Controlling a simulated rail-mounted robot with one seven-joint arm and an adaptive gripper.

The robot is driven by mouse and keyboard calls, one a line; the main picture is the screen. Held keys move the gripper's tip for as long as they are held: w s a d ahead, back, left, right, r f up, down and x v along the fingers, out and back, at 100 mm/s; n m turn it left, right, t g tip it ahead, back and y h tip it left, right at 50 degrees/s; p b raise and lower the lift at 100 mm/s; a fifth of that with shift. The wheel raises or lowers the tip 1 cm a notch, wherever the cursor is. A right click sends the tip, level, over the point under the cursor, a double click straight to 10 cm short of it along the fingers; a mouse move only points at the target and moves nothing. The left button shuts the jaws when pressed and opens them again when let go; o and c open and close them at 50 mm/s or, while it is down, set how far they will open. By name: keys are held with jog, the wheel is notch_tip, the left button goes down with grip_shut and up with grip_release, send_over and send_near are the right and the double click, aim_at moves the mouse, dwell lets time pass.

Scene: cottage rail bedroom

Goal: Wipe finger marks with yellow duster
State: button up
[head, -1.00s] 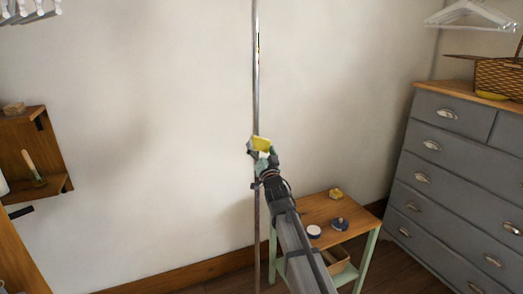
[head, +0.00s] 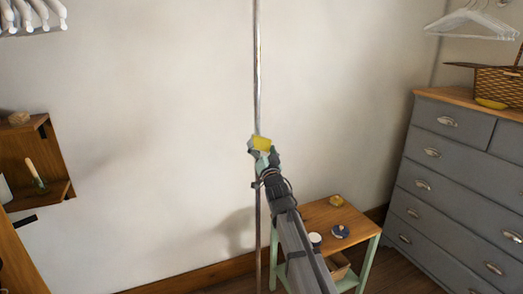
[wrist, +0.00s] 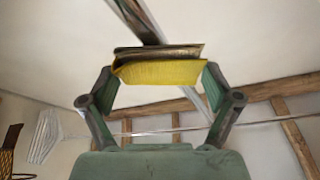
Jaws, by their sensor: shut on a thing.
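The yellow duster (head: 262,143) is in my gripper (head: 264,158), at the vertical metal pole (head: 257,90) in the head view. In the wrist view the duster (wrist: 160,73) sits between both fingers, with a dark layer along its far edge. The pole (wrist: 140,20) runs diagonally behind it there. I cannot tell whether the duster touches the pole. The pole above the gripper looks mostly bright, with a faint warm tint (head: 258,50) high up. No clear finger marks can be made out.
A small wooden table (head: 322,214) with a yellowish block (head: 336,200), a white round item (head: 315,238) and a blue item (head: 340,231) stands below right. A grey dresser (head: 440,190) is at right. A wall shelf (head: 48,150) is at left.

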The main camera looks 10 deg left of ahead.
jog(key=shift+w+a, duration=0.1)
jog(key=shift+w, duration=0.05)
notch_tip(320, 180, down, 4)
jog(key=b, duration=0.3)
jog(key=shift+w, duration=0.1)
jog(key=shift+r, duration=0.1)
dwell(0.3)
jog(key=shift+s+d+p, duration=0.25)
jog(key=shift+s+d, duration=0.2)
jog(key=shift+s, duration=0.4)
jog(key=shift+s+d+p, duration=0.25)
jog(key=shift+s+d, duration=0.25)
jog(key=shift+s, duration=0.4)
jog(key=shift+s+d+p, duration=0.25)
jog(key=shift+s+d, duration=0.2)
jog(key=shift+s, duration=0.4)
jog(key=shift+s, duration=0.1)
jog(key=shift+s+d+p, duration=0.25)
jog(key=shift+s+d, duration=0.15)
jog(key=shift+s, duration=0.2)
jog(key=shift+s+d+p, duration=0.2)
jog(key=shift+s+d, duration=0.15)
jog(key=shift+s, duration=0.25)
